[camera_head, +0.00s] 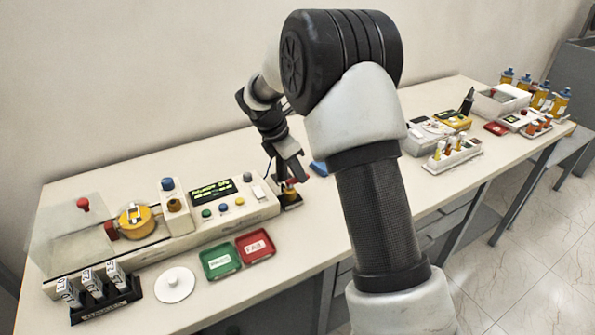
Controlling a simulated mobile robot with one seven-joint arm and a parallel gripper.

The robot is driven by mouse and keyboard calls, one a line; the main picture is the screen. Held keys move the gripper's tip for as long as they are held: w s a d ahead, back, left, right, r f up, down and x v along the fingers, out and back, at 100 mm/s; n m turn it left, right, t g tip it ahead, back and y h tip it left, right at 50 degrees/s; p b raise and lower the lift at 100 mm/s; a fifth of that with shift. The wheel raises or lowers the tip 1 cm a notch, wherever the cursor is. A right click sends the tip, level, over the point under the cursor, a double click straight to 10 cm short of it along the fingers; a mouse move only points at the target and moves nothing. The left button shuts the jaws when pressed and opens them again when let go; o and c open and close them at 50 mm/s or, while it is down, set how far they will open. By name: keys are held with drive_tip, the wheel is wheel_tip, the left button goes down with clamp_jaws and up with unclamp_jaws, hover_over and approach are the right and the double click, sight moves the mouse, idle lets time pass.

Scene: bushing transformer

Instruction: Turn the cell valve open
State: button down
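A clear-walled cell (65,240) stands at the left end of the bench. A red knob (83,204) shows at its top, and another red knob (110,230) sits at its right side, beside a yellow round part (136,220). I cannot tell which red knob is the cell valve, or whether it is open. My gripper (291,172) points down at the right of the control panel, well away from both knobs. It is just above or at a small orange-and-red piece on a dark base (290,197). Whether the fingers touch or hold it is unclear.
The control panel (225,200) has a lit display and coloured buttons. A green tray (220,261), a red tray (255,246), a white disc (174,285) and a rack of labelled blocks (105,298) lie in front. Bottles (540,95) and boxes crowd the far right.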

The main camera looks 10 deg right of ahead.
drive_tip(key=shift+s+m+p, duration=0.1)
drive_tip(key=shift+m+p, duration=0.2)
drive_tip(key=m+p, duration=0.1)
drive_tip(key=m+g+p, duration=0.1)
drive_tip(key=m+p, duration=0.1)
drive_tip(key=shift+s+r+g, duration=0.15)
drive_tip(key=shift+s+g, duration=0.15)
drive_tip(key=m+p, duration=0.1)
drive_tip(key=m, duration=0.1)
drive_tip(key=m+g+p, duration=0.1)
drive_tip(key=m, duration=0.1)
drive_tip(key=shift+s, duration=0.4)
drive_tip(key=m, duration=0.1)
drive_tip(key=m+g+p, duration=0.1)
drive_tip(key=shift+s+a+m+y, duration=0.15)
drive_tip(key=shift+s+m+y, duration=0.1)
drive_tip(key=shift+m+y, duration=0.15)
drive_tip(key=m, duration=0.1)
drive_tip(key=m+g, duration=0.1)
drive_tip(key=m, duration=0.1)
drive_tip(key=shift+s+a+m+y+p, duration=0.25)
drive_tip(key=shift+m+y+p, duration=0.05)
drive_tip(key=shift+y+p, duration=0.1)
drive_tip(key=shift+s+a+m+g+y, duration=0.1)
drive_tip(key=shift+a+m+g+y, duration=0.2)
drive_tip(key=shift+m, duration=0.65)
drive_tip(key=shift+s+a+m+g+y, duration=0.15)
drive_tip(key=shift+m+y, duration=0.25)
drive_tip(key=shift+m, duration=0.55)
